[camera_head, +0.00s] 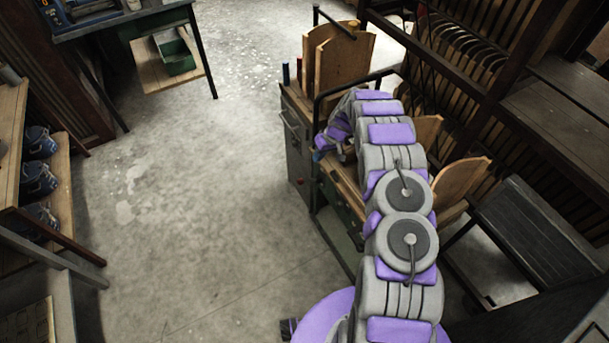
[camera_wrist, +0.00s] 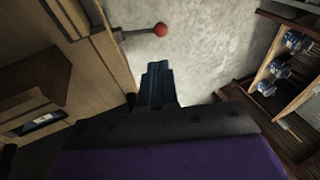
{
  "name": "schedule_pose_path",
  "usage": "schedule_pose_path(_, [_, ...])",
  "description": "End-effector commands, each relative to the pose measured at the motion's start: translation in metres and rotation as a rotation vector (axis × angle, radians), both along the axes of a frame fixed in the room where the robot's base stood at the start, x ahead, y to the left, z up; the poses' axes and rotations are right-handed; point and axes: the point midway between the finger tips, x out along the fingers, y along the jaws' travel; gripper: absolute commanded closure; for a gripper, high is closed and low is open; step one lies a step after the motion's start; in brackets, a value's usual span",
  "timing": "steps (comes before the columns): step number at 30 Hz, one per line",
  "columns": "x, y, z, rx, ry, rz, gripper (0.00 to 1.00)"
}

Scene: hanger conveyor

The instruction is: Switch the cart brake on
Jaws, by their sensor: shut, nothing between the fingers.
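A lever with a round red knob (camera_wrist: 160,29) shows in the wrist view, on a thin dark rod from the wooden side at the left. My gripper (camera_wrist: 157,70) is shut and empty, its dark fingers pointing toward the knob with a visible gap in the picture. In the head view the cart (camera_head: 296,148) stands at the centre, with a wooden top and dark sides. My gripper end (camera_head: 326,142) is beside the cart's top, its fingertips hard to make out. My arm covers much of the cart.
Open concrete floor (camera_head: 190,190) lies left of the cart. A wooden shelf (camera_head: 62,185) with blue items stands at the far left. A table (camera_head: 115,25) is at the back left. Dark racks (camera_head: 475,75) and a dark bench (camera_head: 530,230) are at the right.

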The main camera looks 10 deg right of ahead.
Motion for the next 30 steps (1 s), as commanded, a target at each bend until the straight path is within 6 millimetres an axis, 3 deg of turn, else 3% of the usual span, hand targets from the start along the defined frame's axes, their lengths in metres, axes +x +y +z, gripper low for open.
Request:
schedule_pose_path(8, [0.0,0.0,-0.001,0.0,0.001,0.0,1.0])
schedule_pose_path(14, [0.001,0.005,-0.015,0.0,0.003,0.001,1.0])
schedule_pose_path(30, [0.008,0.041,-0.105,0.001,0.003,0.002,1.0])
